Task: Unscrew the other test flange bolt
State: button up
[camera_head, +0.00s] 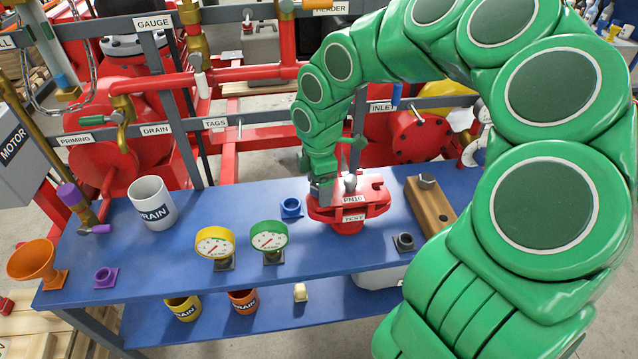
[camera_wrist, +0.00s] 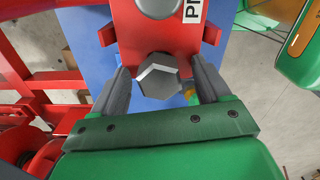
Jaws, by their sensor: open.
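The red test flange (camera_head: 372,208), labelled PN16 and TEST, stands on the blue bench. In the wrist view its red top (camera_wrist: 155,35) carries a grey hex bolt head (camera_wrist: 157,75) near my gripper. A second grey, rounded piece (camera_wrist: 157,6) sits farther along it, cut by the picture's top edge. My gripper (camera_wrist: 160,64) is open, with one grey finger on each side of the near bolt head. Gaps show between head and fingers. In the head view my gripper (camera_head: 323,188) is at the flange's left side, and that bolt is hidden there.
A wooden block (camera_head: 430,207) with a hex bolt (camera_head: 427,181) stands right of the flange. A blue fitting (camera_head: 291,208), a green gauge (camera_head: 268,238), a yellow gauge (camera_head: 214,243) and a white DRAIN mug (camera_head: 152,203) stand to the left. Red pipework lies behind.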

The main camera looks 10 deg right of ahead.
jog(key=shift+r, duration=0.1)
notch_tip(320, 180, up, 7)
jog(key=shift+r, duration=0.3)
dwell(0.9)
jog(key=shift+s+r, duration=0.2)
jog(key=shift+s, duration=0.1)
jog(key=s+d+r+m+g, duration=0.1)
jog(key=s+d+m, duration=0.1)
jog(key=s+m, duration=0.8)
jog(key=s+d+m, duration=0.3)
jog(key=s+m, duration=0.7)
jog(key=s, duration=1)
jog(key=shift+s+d+r+g, duration=0.2)
jog(key=shift+r+g, duration=0.15)
jog(key=shift+g, duration=0.05)
